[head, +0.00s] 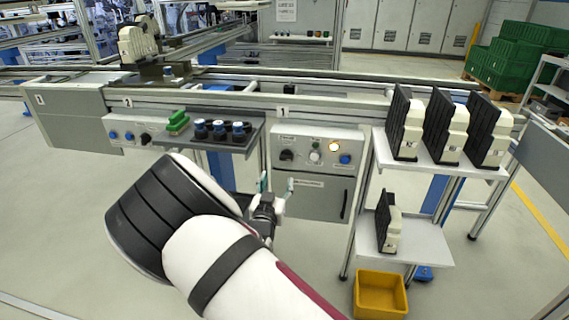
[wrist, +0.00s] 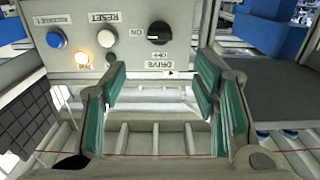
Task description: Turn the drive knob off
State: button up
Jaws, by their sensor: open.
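The drive knob (wrist: 158,33) is a round black knob on a grey control panel (wrist: 130,14). In the wrist view the lettering is upside down, with ON to the knob's left and OFF below it. The knob's grip looks sideways, with a pale mark toward the ON side. The knob also shows in the head view (head: 287,155) at the panel's left. My gripper (head: 276,186) is in front of and below the panel. In the wrist view my gripper (wrist: 163,84) is open and empty, its green-padded fingers spread either side below the knob, not touching it.
The panel also has a lit amber lamp (wrist: 107,38), a blue button (wrist: 56,39) and a reset button. To the left is a shelf with dark-blue cups (head: 220,129); to the right, shelves with black-and-cream parts (head: 444,128). A yellow bin (head: 380,294) sits low.

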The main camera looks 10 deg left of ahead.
aim_at(285, 159)
jog(key=w, duration=0.4)
jog(key=w+b, duration=0.1)
jog(key=w, duration=0.3)
jog(key=w+b, duration=0.1)
jog(key=w, duration=0.3)
jog(key=shift+d, duration=0.25)
jog(key=shift+c, duration=0.2)
jog(key=c, duration=1.1)
